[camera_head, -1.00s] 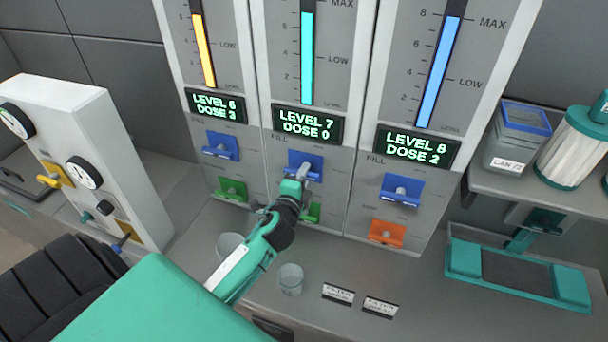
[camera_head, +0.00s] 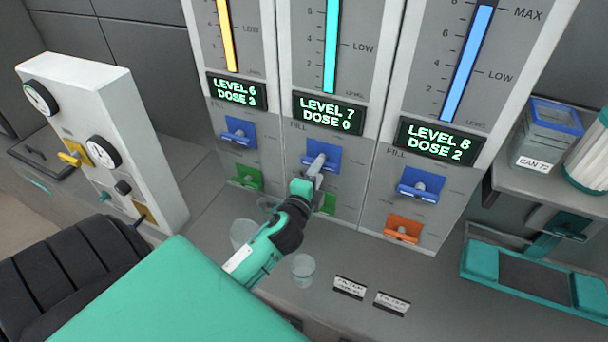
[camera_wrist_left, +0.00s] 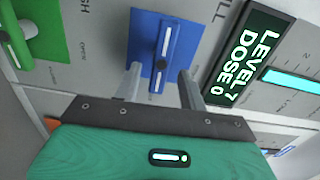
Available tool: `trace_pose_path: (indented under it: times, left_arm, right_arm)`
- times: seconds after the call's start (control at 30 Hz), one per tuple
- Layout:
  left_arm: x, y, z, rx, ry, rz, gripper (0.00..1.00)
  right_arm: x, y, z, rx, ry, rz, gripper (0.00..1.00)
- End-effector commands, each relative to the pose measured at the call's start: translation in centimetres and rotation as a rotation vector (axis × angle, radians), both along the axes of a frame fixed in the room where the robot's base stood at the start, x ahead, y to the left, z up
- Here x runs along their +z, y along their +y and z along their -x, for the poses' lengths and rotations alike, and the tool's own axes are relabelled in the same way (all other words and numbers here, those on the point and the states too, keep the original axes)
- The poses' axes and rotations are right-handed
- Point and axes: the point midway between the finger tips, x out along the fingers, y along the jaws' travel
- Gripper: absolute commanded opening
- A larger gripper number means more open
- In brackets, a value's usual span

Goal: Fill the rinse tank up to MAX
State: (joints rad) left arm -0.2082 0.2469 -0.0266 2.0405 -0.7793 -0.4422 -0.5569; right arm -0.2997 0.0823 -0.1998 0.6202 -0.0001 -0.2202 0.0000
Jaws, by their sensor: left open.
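Three level columns stand side by side with yellow (camera_head: 227,38), teal (camera_head: 332,45) and blue (camera_head: 467,62) bars; no name marking the rinse tank is legible. The middle display (camera_head: 329,114) reads LEVEL 7, DOSE 0; the right display (camera_head: 440,140) reads LEVEL 8, DOSE 2. Below the middle display is a blue FILL lever plate (camera_head: 331,153). My left gripper (camera_head: 316,172) is open at this plate. In the left wrist view, the gripper's (camera_wrist_left: 160,88) two fingers are apart, with the blue plate (camera_wrist_left: 179,38) and its lever ahead between them. Contact cannot be told. My right gripper is out of view.
A green plate (camera_head: 328,204) sits below the middle blue one, partly behind my gripper. The right column has blue (camera_head: 410,190) and orange (camera_head: 402,229) plates. Cups (camera_head: 303,270) stand on the counter below. A gauge panel (camera_head: 84,110) stands at left, a shelf (camera_head: 540,185) at right.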

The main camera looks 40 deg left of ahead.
Motion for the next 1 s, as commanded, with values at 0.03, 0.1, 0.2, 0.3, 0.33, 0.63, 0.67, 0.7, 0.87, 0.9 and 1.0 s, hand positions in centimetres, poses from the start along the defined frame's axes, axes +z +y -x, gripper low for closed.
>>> trace_pose_path:
  times: [0.03, 0.1, 0.2, 0.3, 0.33, 0.63, 0.67, 0.7, 0.87, 0.9, 1.0]
  left_arm:
    - [-0.5, -0.3, 1.1, -0.001, 0.002, 0.001, 0.42]
    - [-0.5, -0.6, 2.6, -0.001, 0.002, 0.0, 0.42]
    - [-0.5, -1.1, 4.5, 0.0, 0.002, 0.001, 0.42]
    - [-0.5, -1.5, 6.3, 0.0, 0.003, 0.002, 0.42]
    - [-0.4, -1.6, 6.8, 0.0, 0.002, 0.001, 0.42]
    - [-0.2, -2.3, 9.5, 0.0, 0.001, 0.0, 0.42]
    - [-0.1, -2.3, 9.6, 0.0, 0.001, 0.0, 0.42]
    - [-0.1, -2.3, 9.7, 0.0, 0.001, 0.0, 0.42]
    - [0.0, -2.4, 9.8, 0.0, 0.0, 0.0, 0.42]
    - [0.0, -2.3, 9.8, 0.0, 0.0, 0.0, 0.42]
    - [0.0, -2.4, 9.7, 0.0, 0.001, 0.0, 0.42]
  right_arm:
    - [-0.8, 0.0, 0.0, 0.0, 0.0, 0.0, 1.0]
    - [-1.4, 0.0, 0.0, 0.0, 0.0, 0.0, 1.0]
    - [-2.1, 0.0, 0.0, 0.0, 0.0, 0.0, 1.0]
    - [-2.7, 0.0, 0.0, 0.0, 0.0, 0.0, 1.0]
    - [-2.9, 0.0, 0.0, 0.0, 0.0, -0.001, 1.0]
    - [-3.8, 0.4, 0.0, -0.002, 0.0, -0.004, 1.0]
    - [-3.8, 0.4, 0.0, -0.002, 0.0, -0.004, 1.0]
    - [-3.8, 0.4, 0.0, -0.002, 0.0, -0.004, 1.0]
    - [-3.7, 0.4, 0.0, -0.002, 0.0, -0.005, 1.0]
    - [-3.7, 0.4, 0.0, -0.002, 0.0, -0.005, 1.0]
    - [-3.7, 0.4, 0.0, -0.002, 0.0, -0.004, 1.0]
